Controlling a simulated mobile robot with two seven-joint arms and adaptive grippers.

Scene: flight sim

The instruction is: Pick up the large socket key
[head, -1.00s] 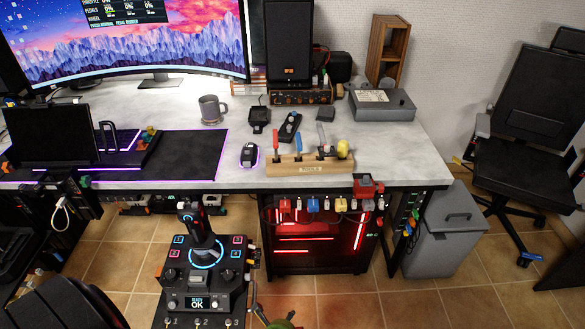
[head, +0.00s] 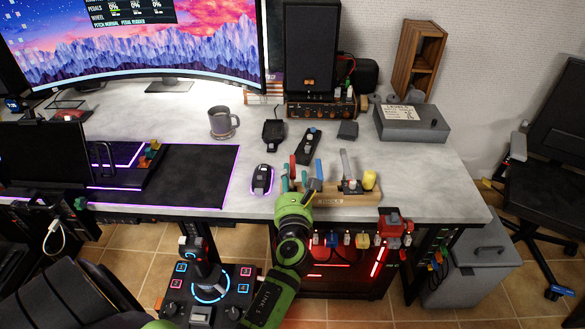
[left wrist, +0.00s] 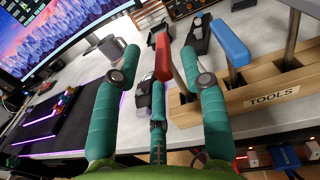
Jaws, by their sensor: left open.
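A wooden rack marked TOOLS (head: 330,202) stands near the front edge of the desk and also shows in the left wrist view (left wrist: 272,97). It holds a red-handled tool (head: 292,166), a blue-handled tool (head: 319,168), a grey upright tool (head: 345,164) and a yellow-topped tool (head: 369,180). I cannot tell for sure which is the large socket key. My left gripper (head: 298,183) is open at the rack's left end. In the left wrist view, the red handle (left wrist: 163,56) shows between its green fingers (left wrist: 160,58), with the blue handle (left wrist: 231,44) to the right. My right gripper is not in view.
A black mouse (head: 262,180) lies left of the rack. Behind are a mug (head: 222,122), a black remote-like device (head: 307,144) and a grey box (head: 411,124). A joystick console (head: 208,285) stands below the desk's front. The desk right of the rack is clear.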

